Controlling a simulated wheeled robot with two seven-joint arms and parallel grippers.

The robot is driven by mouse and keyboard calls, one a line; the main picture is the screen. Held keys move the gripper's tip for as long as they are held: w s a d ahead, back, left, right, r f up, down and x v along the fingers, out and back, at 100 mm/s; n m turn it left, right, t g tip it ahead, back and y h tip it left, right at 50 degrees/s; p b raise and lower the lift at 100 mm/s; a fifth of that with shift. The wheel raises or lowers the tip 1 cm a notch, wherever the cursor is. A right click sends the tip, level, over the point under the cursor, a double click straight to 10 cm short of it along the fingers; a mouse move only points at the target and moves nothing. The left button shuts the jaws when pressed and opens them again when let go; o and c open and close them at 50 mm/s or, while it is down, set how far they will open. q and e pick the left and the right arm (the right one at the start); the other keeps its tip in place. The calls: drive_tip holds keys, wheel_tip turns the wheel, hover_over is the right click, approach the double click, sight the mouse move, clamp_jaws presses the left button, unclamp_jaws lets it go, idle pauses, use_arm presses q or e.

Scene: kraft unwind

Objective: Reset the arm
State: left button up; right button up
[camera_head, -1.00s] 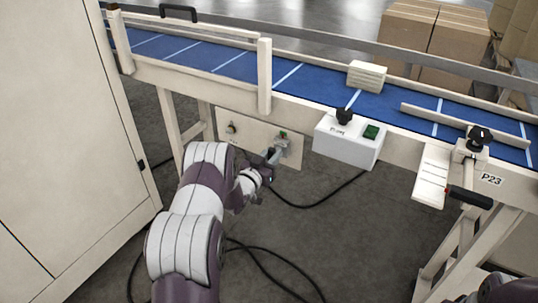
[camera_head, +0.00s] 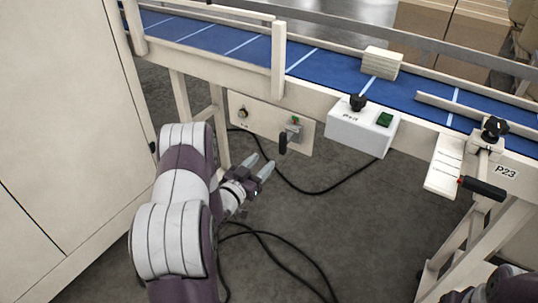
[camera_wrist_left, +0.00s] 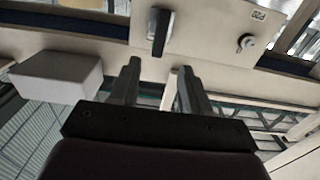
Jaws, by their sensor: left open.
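My left gripper (camera_head: 261,170) is open and empty. In the head view it hangs below and in front of the cream panel (camera_head: 258,127) under the conveyor, apart from it. The panel carries a dark-handled lever switch (camera_head: 285,141) with a green mark above it and a small round knob (camera_head: 243,112) to its left. In the left wrist view the two fingers (camera_wrist_left: 158,78) point toward the panel (camera_wrist_left: 205,35), with the dark lever handle (camera_wrist_left: 161,30) just beyond the left fingertip.
A blue conveyor (camera_head: 330,72) carries a pale block (camera_head: 382,62). A white control box (camera_head: 360,131) with a black knob and green button hangs on its front. A red-and-black handle (camera_head: 482,187) juts out at right. A tall cabinet (camera_head: 65,120) stands left. Black cables (camera_head: 310,190) hang and lie below.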

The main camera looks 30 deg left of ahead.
use_arm(q)
drive_tip(key=shift+s, duration=0.15)
idle(0.3)
drive_tip(key=s+a+f+n+g+y+p, duration=0.2)
drive_tip(key=s+f+g+y, duration=0.1)
drive_tip(key=s+f+g, duration=0.6)
drive_tip(key=s+d+r+g+h+p, duration=0.1)
drive_tip(key=s+d+r+g+p, duration=0.5)
drive_tip(key=s+d+r+g, duration=0.5)
drive_tip(key=s+d+r+m+t+p, duration=0.1)
drive_tip(key=d+r+t+p, duration=0.1)
drive_tip(key=d+r, duration=0.5)
drive_tip(key=shift+s+r+t+h, duration=0.4)
drive_tip(key=shift+r+t, duration=0.3)
drive_tip(key=shift+r, duration=1.05)
